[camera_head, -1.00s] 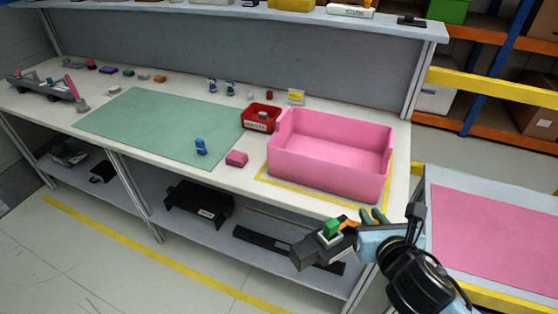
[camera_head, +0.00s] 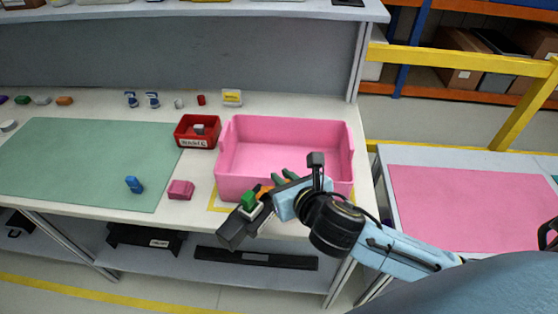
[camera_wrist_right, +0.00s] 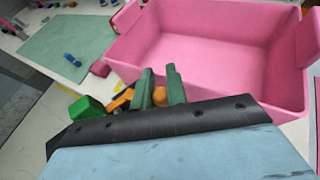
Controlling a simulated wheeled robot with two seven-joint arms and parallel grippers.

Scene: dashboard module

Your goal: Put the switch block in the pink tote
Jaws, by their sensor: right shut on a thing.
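The switch block (camera_head: 236,230) is a dark grey block with a green cap and an orange part on it. My right gripper (camera_head: 284,178) is shut on it and holds it tilted, in front of the pink tote's near wall in the head view. In the wrist view the green fingers (camera_wrist_right: 159,86) have an orange round part between them, with the green cap (camera_wrist_right: 87,108) to their left; most of the block is hidden. The pink tote (camera_head: 230,182) stands on the bench and looks empty; it also shows ahead of the fingers in the wrist view (camera_wrist_right: 215,50). My left gripper is not in view.
A red bin (camera_head: 190,142) stands left of the tote. Small parts line the back. A pink-topped cart (camera_head: 470,205) stands at the right.

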